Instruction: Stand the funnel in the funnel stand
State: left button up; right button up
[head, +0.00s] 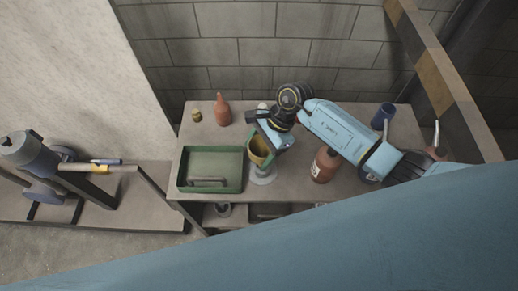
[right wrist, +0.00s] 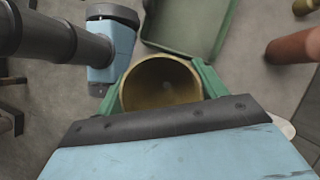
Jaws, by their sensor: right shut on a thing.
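The brass-yellow funnel (head: 257,150) is held by my right gripper (head: 262,143) over the middle of the workbench. In the right wrist view the funnel's round mouth (right wrist: 162,84) faces the camera, between the two green fingers. A pale grey round base (head: 263,177), likely the funnel stand, shows on the bench just below the funnel. The funnel's spout and the stand's upper part are hidden, so I cannot tell whether the funnel rests in the stand.
A green tray (head: 210,187) with a dark bar lies left of the funnel. Behind are a red bottle (head: 222,110) and a small brass piece (head: 196,115). A brown bottle (head: 325,165) and a blue cup (head: 382,117) stand to the right. The bench's front edge is close.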

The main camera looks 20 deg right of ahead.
jog(key=shift+f+b, duration=2.15)
dwell(1.6)
jog(key=o, duration=1.1)
jog(key=shift+r, duration=0.1)
jog(key=v, duration=1.3)
jog(key=shift+d+r, duration=0.1)
jog(key=shift+d, duration=0.05)
